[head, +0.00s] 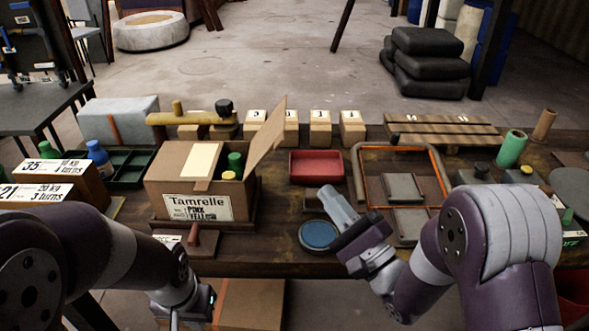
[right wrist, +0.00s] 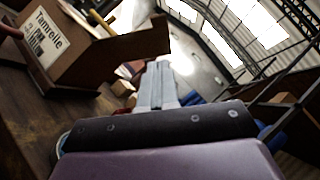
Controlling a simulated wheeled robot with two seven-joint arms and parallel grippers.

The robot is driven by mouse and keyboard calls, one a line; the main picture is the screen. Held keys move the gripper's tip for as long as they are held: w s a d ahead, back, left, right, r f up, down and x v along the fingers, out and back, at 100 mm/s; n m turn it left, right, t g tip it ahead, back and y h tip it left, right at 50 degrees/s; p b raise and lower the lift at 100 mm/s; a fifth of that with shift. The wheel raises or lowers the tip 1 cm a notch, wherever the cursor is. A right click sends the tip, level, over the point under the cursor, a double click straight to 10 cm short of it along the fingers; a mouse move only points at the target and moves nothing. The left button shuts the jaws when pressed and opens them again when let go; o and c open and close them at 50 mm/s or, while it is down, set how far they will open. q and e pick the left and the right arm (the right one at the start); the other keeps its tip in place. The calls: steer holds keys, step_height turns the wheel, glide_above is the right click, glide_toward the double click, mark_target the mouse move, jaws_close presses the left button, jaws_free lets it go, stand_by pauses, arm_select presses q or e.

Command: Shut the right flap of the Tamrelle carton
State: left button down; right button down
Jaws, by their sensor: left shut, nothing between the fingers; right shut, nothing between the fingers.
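The Tamrelle carton (head: 165,182) is a brown box with a white label, standing on the bench left of centre. Its right flap (head: 267,138) stands up, tilted outward to the right. Green bottles (head: 236,163) show through the open right part of the top; the left part looks covered. The carton's labelled side shows in the right wrist view (right wrist: 70,62), with a flap (right wrist: 140,45) jutting right. My right gripper (head: 328,192) is shut and empty, right of the carton and apart from the flap. My left gripper (head: 196,309) is shut, low in front of the bench, partly cut off.
A red tray (head: 316,167) and a blue round dish (head: 318,235) lie right of the carton. Numbered blocks (head: 320,128) stand behind. An orange-edged frame (head: 438,165) is further right.

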steer(key=w+a+r, duration=0.4)
steer(key=a+r, duration=0.1)
steer(key=a, duration=0.2)
steer(key=shift+w, duration=0.4)
steer(key=shift+r, duration=0.1)
